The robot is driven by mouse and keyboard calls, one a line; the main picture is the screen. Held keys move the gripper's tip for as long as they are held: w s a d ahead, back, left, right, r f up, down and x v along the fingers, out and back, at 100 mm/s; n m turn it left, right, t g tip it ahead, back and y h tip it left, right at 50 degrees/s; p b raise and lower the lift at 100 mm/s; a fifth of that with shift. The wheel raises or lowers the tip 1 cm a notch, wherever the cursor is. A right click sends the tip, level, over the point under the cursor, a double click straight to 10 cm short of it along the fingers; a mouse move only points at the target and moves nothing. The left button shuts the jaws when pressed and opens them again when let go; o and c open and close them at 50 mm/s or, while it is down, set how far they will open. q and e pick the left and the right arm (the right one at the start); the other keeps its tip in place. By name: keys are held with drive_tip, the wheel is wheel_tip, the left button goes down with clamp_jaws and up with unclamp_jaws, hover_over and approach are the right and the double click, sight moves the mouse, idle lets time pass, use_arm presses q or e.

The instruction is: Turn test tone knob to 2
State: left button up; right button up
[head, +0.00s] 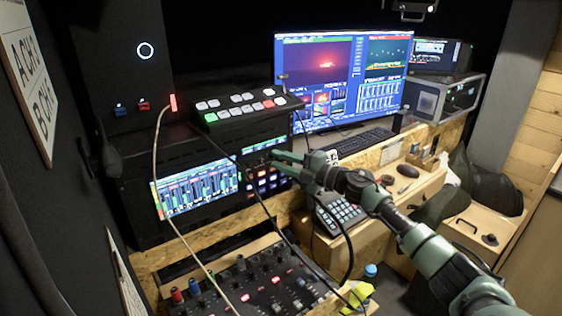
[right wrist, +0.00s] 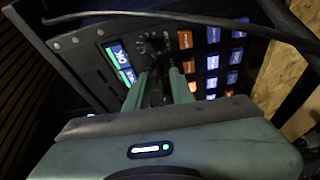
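The panel with the test tone knob stands in the rack by the lit button grid. In the right wrist view a dark dial (right wrist: 154,45) with small pale marks sits on this panel, between a green-lit display and the buttons. I take it to be the test tone knob; its setting is too small to read. My right gripper (right wrist: 158,76) points at the panel just below the dial, its two green fingers apart. Something dark shows between them; I cannot tell whether they touch it. In the head view the right gripper (head: 276,157) covers the knob area. My left gripper is not in view.
A black cable (right wrist: 165,14) crosses in front of the panel. The lit button grid (head: 268,180) is right beside the gripper.

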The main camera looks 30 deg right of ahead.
drive_tip(key=b+v, duration=0.2)
drive_tip(key=v, duration=0.5)
drive_tip(key=shift+s+d, duration=0.2)
drive_tip(key=shift+s, duration=0.15)
